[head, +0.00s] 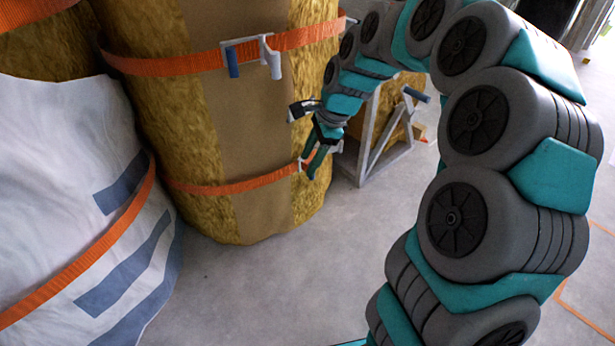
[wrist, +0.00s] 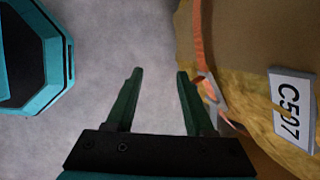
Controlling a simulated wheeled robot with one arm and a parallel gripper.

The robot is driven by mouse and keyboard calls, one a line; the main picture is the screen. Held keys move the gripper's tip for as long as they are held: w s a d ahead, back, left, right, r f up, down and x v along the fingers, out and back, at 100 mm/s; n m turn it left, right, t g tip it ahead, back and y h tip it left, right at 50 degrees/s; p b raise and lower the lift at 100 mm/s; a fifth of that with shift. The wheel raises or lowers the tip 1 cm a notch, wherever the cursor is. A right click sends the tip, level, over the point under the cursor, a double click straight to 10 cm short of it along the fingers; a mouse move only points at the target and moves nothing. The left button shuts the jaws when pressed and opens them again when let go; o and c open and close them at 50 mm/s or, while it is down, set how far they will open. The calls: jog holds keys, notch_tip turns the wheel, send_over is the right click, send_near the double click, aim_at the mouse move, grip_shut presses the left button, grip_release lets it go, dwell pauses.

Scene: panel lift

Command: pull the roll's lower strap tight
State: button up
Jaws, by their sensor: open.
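The roll (head: 255,130) is yellow insulation with a brown paper band, standing upright in the head view. Its orange lower strap (head: 235,187) runs around it near the floor. A grey buckle (head: 302,164) on this strap is partly hidden by my gripper (head: 313,155). In the wrist view my gripper (wrist: 160,76) is open, with only grey floor seen between its green fingers. The lower strap (wrist: 199,40) and its buckle (wrist: 213,92) lie just right of the right finger, outside the jaws. I cannot tell whether finger and buckle touch.
A white wrapped bundle (head: 75,170) stands at left. A grey metal frame (head: 375,140) stands behind my gripper. A C507 label (wrist: 292,108) is on the roll. The floor (head: 270,290) in front is clear.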

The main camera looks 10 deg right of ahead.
jog(key=w+d+f+m+t+b, duration=0.1)
jog(key=w+d+f+m+b, duration=0.1)
jog(key=w+d+f+m, duration=0.35)
jog(key=w+a+f, duration=0.4)
jog(key=f, duration=0.4)
jog(key=shift+a+b, duration=0.15)
jog(key=shift+b, duration=0.15)
jog(key=shift+c, duration=0.3)
grip_shut()
dwell(0.6)
